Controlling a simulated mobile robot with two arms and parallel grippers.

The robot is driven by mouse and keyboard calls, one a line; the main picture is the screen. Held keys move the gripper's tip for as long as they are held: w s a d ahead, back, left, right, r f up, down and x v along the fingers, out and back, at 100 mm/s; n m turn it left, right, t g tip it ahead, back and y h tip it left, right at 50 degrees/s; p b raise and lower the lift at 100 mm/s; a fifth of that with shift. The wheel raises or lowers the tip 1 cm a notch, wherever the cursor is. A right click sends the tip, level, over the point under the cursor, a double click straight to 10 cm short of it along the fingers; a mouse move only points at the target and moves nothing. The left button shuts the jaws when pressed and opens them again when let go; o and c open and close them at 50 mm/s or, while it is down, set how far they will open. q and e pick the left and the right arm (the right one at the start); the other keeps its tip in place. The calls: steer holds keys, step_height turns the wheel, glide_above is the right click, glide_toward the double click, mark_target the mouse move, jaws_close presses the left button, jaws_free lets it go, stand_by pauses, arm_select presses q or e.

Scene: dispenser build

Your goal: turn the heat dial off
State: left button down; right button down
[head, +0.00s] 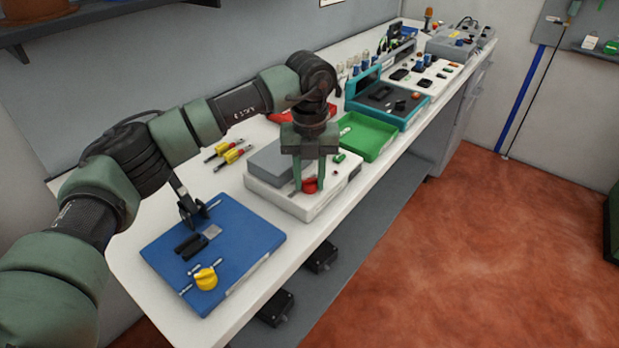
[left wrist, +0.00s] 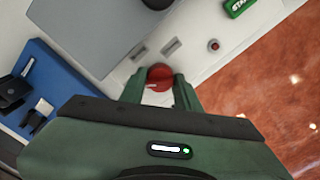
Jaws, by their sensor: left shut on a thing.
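The heat dial (head: 309,186) is a round red knob on the front part of a white device (head: 297,209) with a grey top. It also shows in the left wrist view (left wrist: 160,73), with a pale mark on its face. My left gripper (head: 309,183) points down over the device, with one finger on each side of the red dial. In the left wrist view the fingers (left wrist: 160,90) sit close on both sides of the dial, shut on it. Part of the dial is hidden by the fingers. My right gripper is in neither view.
A blue board (head: 250,222) with a yellow knob (head: 206,279) lies at the near left. A green tray (head: 368,136) and a teal-framed station (head: 385,113) stand beyond the device. Yellow-handled tools (head: 229,152) lie behind it. A green START button (left wrist: 239,5) is on the device.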

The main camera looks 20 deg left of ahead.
mark_target(310, 179)
arm_select(q)
steer(key=shift+w+r+n, duration=0.1)
steer(key=shift+r+n, duration=0.1)
steer(key=shift+n, duration=0.4)
steer(key=c, duration=1.1)
jaws_free()
steer(key=shift+o, duration=0.3)
steer(key=shift+f, duration=0.1)
step_height(310, 179, up, 8)
steer(key=shift+f+b, duration=0.1)
steer(key=shift+b, duration=0.4)
